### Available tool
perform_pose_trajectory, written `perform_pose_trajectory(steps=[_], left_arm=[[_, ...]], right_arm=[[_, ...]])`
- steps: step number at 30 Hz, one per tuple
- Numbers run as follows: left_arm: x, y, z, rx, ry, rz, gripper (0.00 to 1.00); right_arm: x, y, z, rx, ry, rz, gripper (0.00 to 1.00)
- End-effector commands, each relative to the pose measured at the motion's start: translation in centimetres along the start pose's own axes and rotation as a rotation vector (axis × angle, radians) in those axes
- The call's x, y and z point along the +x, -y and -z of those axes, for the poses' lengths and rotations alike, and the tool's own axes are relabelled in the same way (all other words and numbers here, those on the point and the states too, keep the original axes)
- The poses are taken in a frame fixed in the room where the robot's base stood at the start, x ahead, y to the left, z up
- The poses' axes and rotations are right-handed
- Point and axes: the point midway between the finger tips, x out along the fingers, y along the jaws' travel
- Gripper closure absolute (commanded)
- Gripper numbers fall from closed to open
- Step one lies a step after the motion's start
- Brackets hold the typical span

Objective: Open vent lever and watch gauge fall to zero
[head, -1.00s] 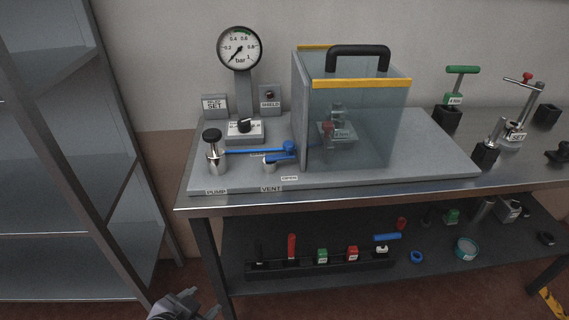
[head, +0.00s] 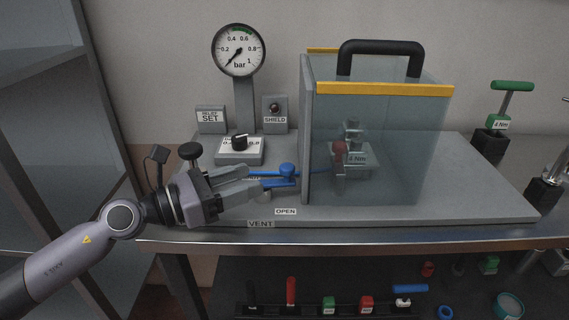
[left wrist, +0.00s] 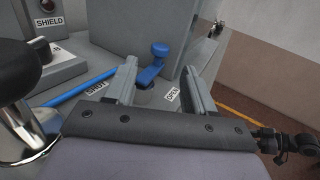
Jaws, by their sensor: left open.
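In the left wrist view the lever (left wrist: 152,74) lies between my finger tips, apart from both as far as I can tell. SHUT (left wrist: 96,88) and OPEN (left wrist: 172,95) labels flank its base; the OPEN label (head: 285,211) also shows in the head view. My left gripper (head: 254,181) is open and reaches in from the left at the lever. The gauge (head: 239,50) has its needle pointing lower left, at the low end of the scale. My right gripper is out of view.
The pump's black knob (head: 190,151) stands just behind my gripper. A blue tube (left wrist: 78,88) runs beside the lever. The clear shield box (head: 375,140) with yellow edges stands right of the lever. Labelled tools (head: 347,304) lie on the lower shelf.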

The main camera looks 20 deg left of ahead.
Motion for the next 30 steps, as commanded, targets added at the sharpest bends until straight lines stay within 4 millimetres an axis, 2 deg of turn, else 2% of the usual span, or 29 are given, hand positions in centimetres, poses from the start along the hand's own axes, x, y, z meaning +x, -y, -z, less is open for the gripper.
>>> perform_pose_trajectory(steps=[5, 18, 23, 30], left_arm=[[0.8, -0.1, -0.3, 0.026, -0.004, 0.002, 0.46], [6.3, -0.1, -0.2, 0.022, -0.002, 0.001, 0.46], [7.1, 0.0, -0.1, 0.022, -0.004, 0.001, 0.46], [7.2, 0.0, 0.0, 0.021, -0.004, 0.001, 0.46]], right_arm=[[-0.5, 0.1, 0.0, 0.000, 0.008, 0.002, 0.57], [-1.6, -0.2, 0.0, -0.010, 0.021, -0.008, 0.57], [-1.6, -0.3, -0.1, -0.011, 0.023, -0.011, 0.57], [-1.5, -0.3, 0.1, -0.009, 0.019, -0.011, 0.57]])
